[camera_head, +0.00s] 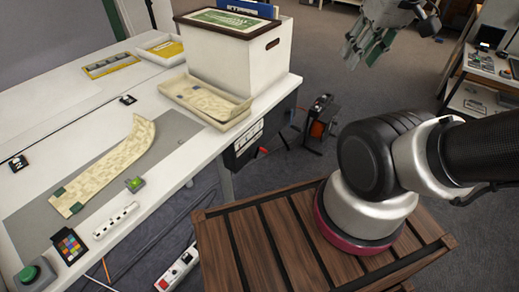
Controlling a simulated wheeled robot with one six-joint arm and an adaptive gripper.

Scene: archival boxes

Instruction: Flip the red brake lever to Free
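A small red handle (263,151) shows beside a dark unit with a pale panel (245,141) under the table's right end. It may be the brake lever. Its setting and any Free marking are too small to read. My gripper (366,48) is at the top right, raised over the floor, with its greenish fingers pointing down. It is well apart from the red handle and touches nothing that I can see. The gap between its fingertips is not clear from this angle.
A white archival box (233,55) and a cream tray (206,101) stand near the table's right end. A black device with an orange-red part (318,127) stands on the floor beyond. A power strip (178,268) and cables lie at the bottom. Grey carpet (310,63) is open behind.

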